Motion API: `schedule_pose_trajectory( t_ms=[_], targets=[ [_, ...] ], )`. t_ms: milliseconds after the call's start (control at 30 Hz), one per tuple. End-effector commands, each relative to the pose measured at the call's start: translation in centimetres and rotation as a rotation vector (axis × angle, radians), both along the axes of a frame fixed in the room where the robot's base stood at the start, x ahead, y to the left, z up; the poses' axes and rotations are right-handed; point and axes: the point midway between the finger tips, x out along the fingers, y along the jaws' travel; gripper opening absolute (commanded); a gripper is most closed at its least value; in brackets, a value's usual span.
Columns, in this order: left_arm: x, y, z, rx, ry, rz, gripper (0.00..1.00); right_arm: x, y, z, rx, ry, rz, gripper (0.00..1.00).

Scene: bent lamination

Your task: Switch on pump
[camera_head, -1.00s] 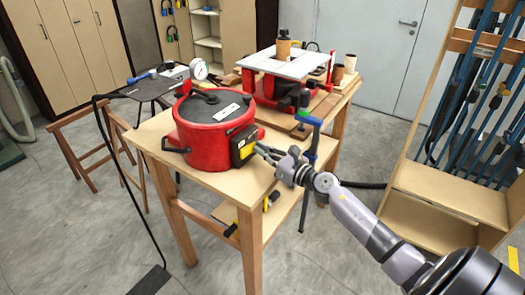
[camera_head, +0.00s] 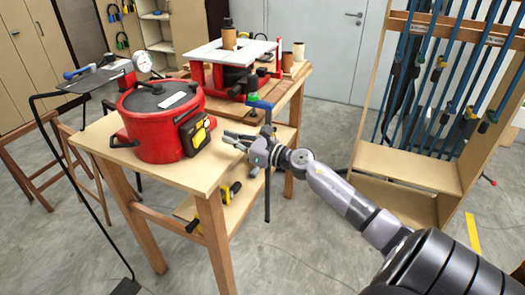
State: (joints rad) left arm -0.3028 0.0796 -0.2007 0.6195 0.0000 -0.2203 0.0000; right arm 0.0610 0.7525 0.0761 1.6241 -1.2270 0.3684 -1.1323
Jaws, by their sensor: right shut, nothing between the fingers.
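The pump is a red pot (camera_head: 150,138) with a black lid, standing on a wooden table in the left half of the head view. A black box with a yellow switch (camera_head: 196,134) sits on its right front side. My right gripper (camera_head: 227,139) is just right of this box, level with its lower part, with a small visible gap between fingertips and box. Its fingers are shut with nothing between them. Whether the switch is on or off is too small to tell. My left gripper is out of view.
A pressure gauge (camera_head: 142,63) stands behind the pot. A blue-handled clamp (camera_head: 262,108) stands at the table edge close behind my right gripper. A second table holds a red machine with a white top (camera_head: 235,51). A clamp rack (camera_head: 400,165) stands at right.

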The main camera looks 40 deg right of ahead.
Motion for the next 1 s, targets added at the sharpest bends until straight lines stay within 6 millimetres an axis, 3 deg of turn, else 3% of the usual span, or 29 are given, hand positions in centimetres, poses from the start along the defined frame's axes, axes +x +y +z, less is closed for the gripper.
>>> schedule_pose_trajectory(
  t_ms=[200,500,1000],
  targets=[
    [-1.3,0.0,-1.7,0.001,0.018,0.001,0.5,-3.1,-1.8,-0.5,-0.002,0.003,0.002,0.0],
    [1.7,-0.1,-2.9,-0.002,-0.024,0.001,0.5,-6.7,-4.1,-0.2,-0.001,0.002,0.001,0.0],
    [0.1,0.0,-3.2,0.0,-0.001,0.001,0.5,-7.6,-4.6,0.0,0.0,0.0,0.002,0.0]
  ],
)
